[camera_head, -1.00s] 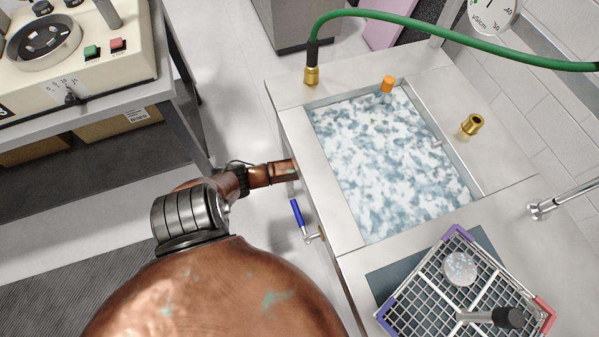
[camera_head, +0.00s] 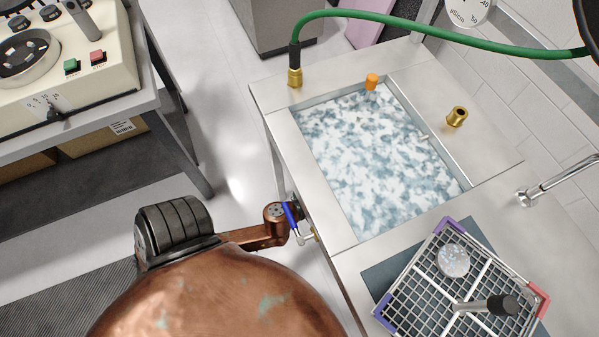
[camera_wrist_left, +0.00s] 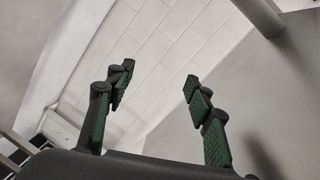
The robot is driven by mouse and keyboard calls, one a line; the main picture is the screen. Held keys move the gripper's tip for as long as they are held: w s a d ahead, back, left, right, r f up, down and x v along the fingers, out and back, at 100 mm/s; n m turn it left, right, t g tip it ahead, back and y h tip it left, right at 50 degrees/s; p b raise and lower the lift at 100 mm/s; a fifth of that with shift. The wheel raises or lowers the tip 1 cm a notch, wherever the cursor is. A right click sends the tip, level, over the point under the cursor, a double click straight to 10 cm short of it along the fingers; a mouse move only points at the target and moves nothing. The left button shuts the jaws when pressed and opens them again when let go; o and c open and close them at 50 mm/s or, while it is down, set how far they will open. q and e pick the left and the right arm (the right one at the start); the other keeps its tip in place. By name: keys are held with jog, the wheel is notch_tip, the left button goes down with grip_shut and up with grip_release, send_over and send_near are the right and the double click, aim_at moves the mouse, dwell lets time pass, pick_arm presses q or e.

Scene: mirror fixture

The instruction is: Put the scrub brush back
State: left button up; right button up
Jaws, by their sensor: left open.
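I cannot make out a scrub brush for certain in either view. A rod with a black end (camera_head: 490,305) lies over the wire basket (camera_head: 408,290) at the lower right, and I cannot tell what tool it is. In the left wrist view my left gripper (camera_wrist_left: 158,85) is open, its green-padded fingers apart with nothing between them. My right gripper is not in view.
A basin (camera_head: 380,160) of cloudy water is set in the pale counter (camera_head: 280,120). A blue-handled valve (camera_head: 290,218) sticks out beside my left arm. A green hose (camera_head: 400,22) crosses above. A control box (camera_head: 100,90) stands on the left bench. A round clear disc (camera_head: 453,261) lies in the basket.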

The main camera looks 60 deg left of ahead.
pick_arm(q)
jog(key=s+a+f+n+g+y, duration=0.2)
jog(key=s+a+f+n+g, duration=0.25)
jog(key=s+f, duration=0.3)
jog(key=s+a+f+n+g+y, duration=0.2)
jog(key=s+a+f+n+g, duration=0.15)
jog(key=s+f+n, duration=0.35)
jog(key=s+d+f+g+h, duration=0.2)
jog(key=s+d+g, duration=0.2)
jog(key=s, duration=0.7)
jog(key=s+d+f+n+g+h, duration=0.1)
jog(key=s+d, duration=0.4)
jog(key=s, duration=0.6)
notch_tip(320, 180, down, 2)
jog(key=g+h, duration=0.1)
jog(key=g, duration=0.1)
jog(key=shift+g, duration=0.4)
